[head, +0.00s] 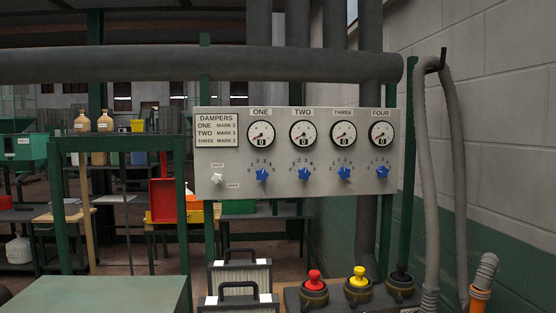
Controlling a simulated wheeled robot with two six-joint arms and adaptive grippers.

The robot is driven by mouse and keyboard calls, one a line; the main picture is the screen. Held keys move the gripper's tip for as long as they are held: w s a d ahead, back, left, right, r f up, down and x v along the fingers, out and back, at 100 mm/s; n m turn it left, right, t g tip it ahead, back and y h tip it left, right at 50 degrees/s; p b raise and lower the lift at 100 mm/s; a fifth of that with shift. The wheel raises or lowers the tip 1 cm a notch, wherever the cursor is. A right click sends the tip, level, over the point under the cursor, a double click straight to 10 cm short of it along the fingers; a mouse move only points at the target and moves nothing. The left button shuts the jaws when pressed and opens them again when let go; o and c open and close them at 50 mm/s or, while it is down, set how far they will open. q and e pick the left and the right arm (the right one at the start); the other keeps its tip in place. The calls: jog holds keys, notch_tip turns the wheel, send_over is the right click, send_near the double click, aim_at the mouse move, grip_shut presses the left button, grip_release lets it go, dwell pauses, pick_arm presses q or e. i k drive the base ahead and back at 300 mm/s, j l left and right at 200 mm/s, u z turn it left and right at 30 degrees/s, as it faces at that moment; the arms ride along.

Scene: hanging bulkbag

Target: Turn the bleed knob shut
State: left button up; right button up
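A pale grey damper panel (230,195) hangs in the middle of the head view. A small white star-shaped knob (217,178) sits at its lower left, between the labels SHUT, above it, and OPEN, to its lower right. It looks like the bleed knob, though no label says bleed. I cannot tell which way it points. Blue star-shaped knobs (262,174) sit in a row to its right under round gauges (261,134) marked ONE to FOUR, each with a 0 window. A placard (216,128) lists damper marks. Neither gripper shows.
A thick grey pipe (150,65) runs above the panel. A grey hose (425,150) hangs at right. A green-topped table (100,295) is front left. The space before the panel is clear.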

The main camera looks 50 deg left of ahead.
aim_at(217, 178)
jog(key=u, duration=1.5)
jog(key=i+l+u, duration=0.1)
jog(key=l+u, duration=0.15)
jog(key=l, duration=0.3)
